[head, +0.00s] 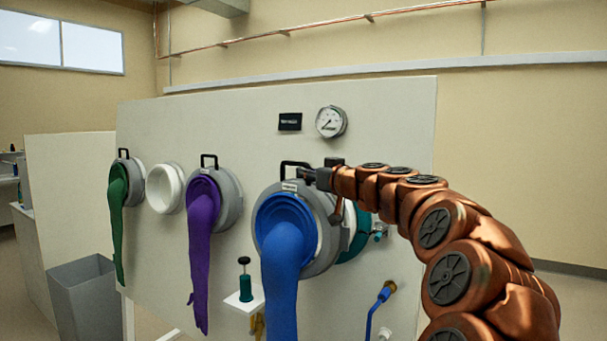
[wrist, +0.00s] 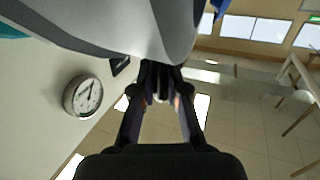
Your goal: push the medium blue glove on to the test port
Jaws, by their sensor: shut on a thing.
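The blue glove (head: 285,240) hangs down from a grey ring (head: 318,262) with a black handle (head: 287,166) on top. My gripper (head: 318,176) is shut on this handle and holds the ring, apparently in front of the white panel. In the wrist view the grey ring (wrist: 120,25) fills the top above my gripper (wrist: 160,88), and a bit of blue shows at the upper right. Behind the held ring, a white rim and a teal glove part (head: 358,236) show partly. An open white port (head: 164,188) is on the panel to the left. No label names the test port.
A purple glove (head: 202,240) and a green glove (head: 117,205) hang from panel ports at the left. A gauge (head: 331,122) and a black label plate (head: 290,122) are above. A small shelf (head: 244,301) with a teal bottle sticks out below. A grey bin (head: 82,298) stands lower left.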

